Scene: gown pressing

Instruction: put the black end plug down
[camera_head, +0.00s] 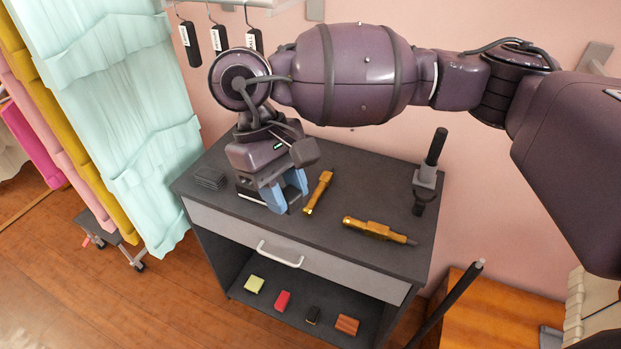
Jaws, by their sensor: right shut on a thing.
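My right gripper (284,192) points down at the grey cabinet's dark top (345,170), left of its middle. Its blue fingers are at or just above the surface; I cannot tell whether they touch it. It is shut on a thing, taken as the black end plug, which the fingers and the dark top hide. My left gripper is not in view.
A brass tool (318,192) lies just right of the gripper, another (375,229) further right. A black-handled tool (436,150) stands at the back right. Dark flat pieces (210,178) lie at the left. Small blocks (283,300) sit on the lower shelf. Mint gowns (130,120) hang left.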

